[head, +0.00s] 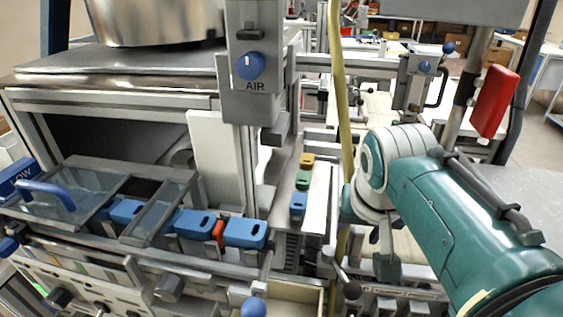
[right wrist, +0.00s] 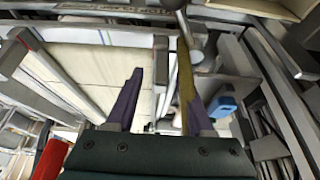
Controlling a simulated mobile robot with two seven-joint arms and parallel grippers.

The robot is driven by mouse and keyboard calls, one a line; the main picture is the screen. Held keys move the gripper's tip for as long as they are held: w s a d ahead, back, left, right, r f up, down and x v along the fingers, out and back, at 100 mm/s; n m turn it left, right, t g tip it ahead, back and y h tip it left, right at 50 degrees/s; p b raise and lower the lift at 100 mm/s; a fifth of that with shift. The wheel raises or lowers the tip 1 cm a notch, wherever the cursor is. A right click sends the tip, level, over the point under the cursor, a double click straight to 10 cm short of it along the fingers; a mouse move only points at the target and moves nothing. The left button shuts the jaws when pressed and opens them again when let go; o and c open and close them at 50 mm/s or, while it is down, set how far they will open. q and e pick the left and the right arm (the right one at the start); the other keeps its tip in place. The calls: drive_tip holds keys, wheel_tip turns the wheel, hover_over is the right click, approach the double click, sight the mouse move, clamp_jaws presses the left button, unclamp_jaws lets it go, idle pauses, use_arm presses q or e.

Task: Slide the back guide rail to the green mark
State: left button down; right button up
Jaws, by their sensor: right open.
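My right gripper (head: 382,250) points down over the cream belt (head: 407,244), at the end of the green arm. In the right wrist view its two dark purple fingers (right wrist: 160,98) are apart with nothing gripped. A grey metal rail (right wrist: 160,72) runs along the belt's edge between the fingers in that view, and I cannot tell whether it touches them. A second light rail (right wrist: 48,82) lies on the belt's other side. I cannot tell for certain which is the back guide rail. My left gripper is not in view.
A yellow upright strip (head: 345,110) stands close left of my right gripper. Yellow, green (head: 303,180) and blue (head: 298,203) blocks sit left of it. A machine with an AIR knob (head: 250,66) fills the left. A red box (head: 493,101) hangs at right.

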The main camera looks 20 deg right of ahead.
clamp_jaws()
idle(0.4)
idle(1.0)
